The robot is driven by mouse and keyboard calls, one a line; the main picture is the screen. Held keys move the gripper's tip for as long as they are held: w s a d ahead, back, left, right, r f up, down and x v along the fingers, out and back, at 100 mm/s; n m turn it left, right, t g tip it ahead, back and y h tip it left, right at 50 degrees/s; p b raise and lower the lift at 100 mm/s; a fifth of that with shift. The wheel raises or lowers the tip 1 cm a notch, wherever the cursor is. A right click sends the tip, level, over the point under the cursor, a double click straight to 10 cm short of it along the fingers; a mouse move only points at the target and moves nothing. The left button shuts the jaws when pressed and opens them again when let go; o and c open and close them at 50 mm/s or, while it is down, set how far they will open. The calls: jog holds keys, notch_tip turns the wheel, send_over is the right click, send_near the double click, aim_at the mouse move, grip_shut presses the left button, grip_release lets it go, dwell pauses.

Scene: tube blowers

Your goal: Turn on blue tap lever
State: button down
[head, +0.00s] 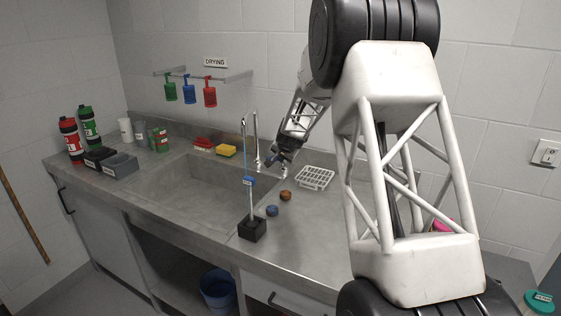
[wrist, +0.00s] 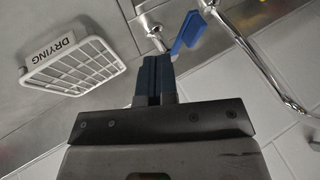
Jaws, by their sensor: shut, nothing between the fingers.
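The blue tap lever (wrist: 188,34) shows in the wrist view, tilted, on a metal fitting beside the curved chrome tap pipe (wrist: 256,62). My gripper (wrist: 156,58) is shut and empty, its dark blue fingertips just left of and below the lever in that picture. They look very close to it; whether they touch I cannot tell. In the head view the chrome tap (head: 256,140) stands behind the sink, and my gripper (head: 279,160) is just right of it. The lever is hard to separate from the fingers there.
A white drying rack (head: 315,177) lies right of the tap; it also shows in the wrist view (wrist: 75,68). A thin rod on a black block (head: 252,229) stands at the sink's front edge. Blue (head: 272,210) and brown (head: 285,195) caps lie nearby. The sink (head: 190,190) looks empty.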

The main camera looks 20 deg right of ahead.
jog(key=v, duration=0.6)
jog(key=shift+a, duration=0.35)
jog(key=s+a+r+n+g, duration=0.15)
jog(key=s+a+r, duration=0.25)
jog(key=s, duration=0.6)
jog(key=s+a+r+n, duration=0.2)
jog(key=s+a+r, duration=0.1)
jog(key=s, duration=0.7)
jog(key=s+a+r+n+g, duration=0.1)
jog(key=s+a+r, duration=0.3)
jog(key=s, duration=0.6)
jog(key=s+a+f+n+g, duration=0.1)
jog(key=s+n, duration=0.1)
jog(key=s, duration=1.3)
jog(key=s+a+f+n+g, duration=0.1)
jog(key=s+a+f+n, duration=0.1)
jog(key=s, duration=1.4)
jog(key=shift+a+f, duration=0.15)
jog(key=shift+f, duration=0.2)
